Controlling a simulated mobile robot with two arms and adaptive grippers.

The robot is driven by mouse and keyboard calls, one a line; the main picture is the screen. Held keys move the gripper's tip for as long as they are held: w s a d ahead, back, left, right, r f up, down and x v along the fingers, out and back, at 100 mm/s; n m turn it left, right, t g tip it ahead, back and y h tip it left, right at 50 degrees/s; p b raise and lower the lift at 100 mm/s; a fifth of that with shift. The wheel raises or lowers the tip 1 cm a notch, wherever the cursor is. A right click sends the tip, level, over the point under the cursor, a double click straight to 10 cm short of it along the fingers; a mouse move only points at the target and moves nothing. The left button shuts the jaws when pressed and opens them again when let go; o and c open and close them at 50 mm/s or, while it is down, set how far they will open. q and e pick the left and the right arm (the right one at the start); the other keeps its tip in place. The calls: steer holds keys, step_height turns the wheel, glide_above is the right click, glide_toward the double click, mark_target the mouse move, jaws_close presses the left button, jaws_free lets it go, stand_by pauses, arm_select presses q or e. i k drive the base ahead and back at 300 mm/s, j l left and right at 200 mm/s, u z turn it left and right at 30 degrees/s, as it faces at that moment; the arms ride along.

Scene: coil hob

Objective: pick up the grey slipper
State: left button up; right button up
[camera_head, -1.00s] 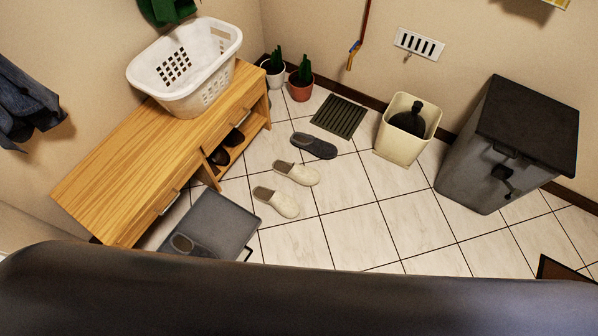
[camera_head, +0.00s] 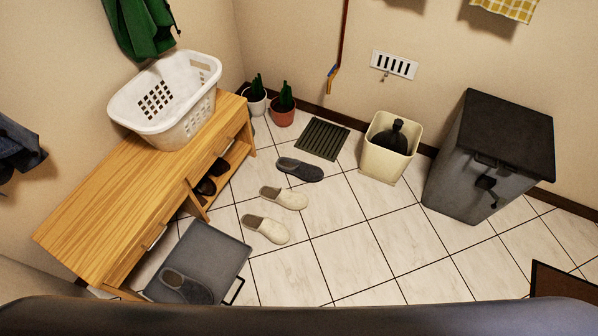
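A dark grey slipper (camera_head: 300,169) lies on the tiled floor, beyond two cream slippers and near the drain mat. Another dark grey slipper (camera_head: 186,288) lies on a grey tray (camera_head: 216,250) at the lower left. The near cream slipper (camera_head: 266,229) and the far cream slipper (camera_head: 284,197) lie on the tiles between them. Neither of my grippers shows in the head view.
A wooden bench (camera_head: 110,200) with a white laundry basket (camera_head: 165,105) stands at left, dark shoes on its shelf. A slatted mat (camera_head: 322,139), cream bin (camera_head: 389,150), potted cacti and grey lidded bin (camera_head: 490,155) line the wall. Centre-right tiles are clear.

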mark_target(309, 173)
steer(key=u, duration=0.65)
steer(key=i+l+u, duration=0.35)
steer(key=l, duration=0.25)
steer(key=i+l+u, duration=0.15)
steer(key=l, duration=0.15)
steer(key=i+l+u, duration=0.15)
steer(key=l, duration=0.2)
steer(key=i+l+u, duration=0.15)
steer(key=l, duration=0.2)
